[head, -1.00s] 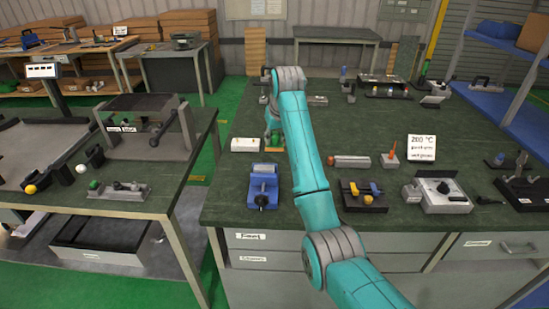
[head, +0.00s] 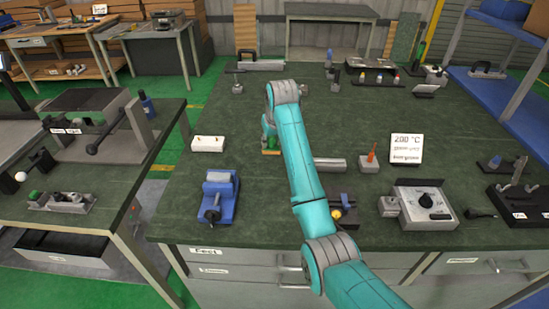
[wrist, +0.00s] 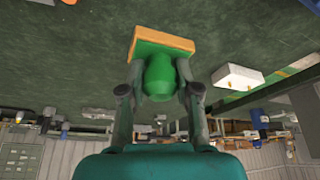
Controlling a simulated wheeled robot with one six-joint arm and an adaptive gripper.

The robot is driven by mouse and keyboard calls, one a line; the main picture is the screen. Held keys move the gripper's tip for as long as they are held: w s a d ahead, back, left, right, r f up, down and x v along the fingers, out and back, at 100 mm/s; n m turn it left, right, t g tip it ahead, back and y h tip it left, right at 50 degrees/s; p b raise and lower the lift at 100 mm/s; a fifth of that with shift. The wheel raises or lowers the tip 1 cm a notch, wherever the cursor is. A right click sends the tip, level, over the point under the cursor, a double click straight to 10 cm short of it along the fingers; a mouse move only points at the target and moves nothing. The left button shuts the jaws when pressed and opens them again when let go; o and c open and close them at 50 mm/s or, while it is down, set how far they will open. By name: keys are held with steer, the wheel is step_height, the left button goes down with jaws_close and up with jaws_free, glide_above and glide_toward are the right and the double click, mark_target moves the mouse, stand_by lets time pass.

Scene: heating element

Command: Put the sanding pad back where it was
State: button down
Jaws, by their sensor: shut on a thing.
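The sanding pad has a green rounded handle and a flat tan-orange base. In the wrist view the sanding pad (wrist: 162,45) is between the two fingers of my gripper (wrist: 160,88), which is shut on the green handle. In the head view the sanding pad (head: 271,152) shows low at the left of my arm, partly hidden by my gripper (head: 268,138). Its base is over the dark green bench top (head: 275,190); I cannot tell whether it touches.
A white block (head: 208,144) lies left of the pad. A blue vise (head: 218,197) stands nearer the front edge. A grey cylinder (head: 330,164), an orange-tipped piece (head: 370,158) and a 200 °C sign (head: 407,148) are to the right. Bench between block and pad is clear.

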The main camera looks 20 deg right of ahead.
step_height(320, 180, down, 7)
steer(key=shift+f, duration=0.2)
stand_by(0.4)
steer(key=c, duration=0.8)
jaws_free()
steer(key=shift+f, duration=0.1)
steer(key=v, duration=1.2)
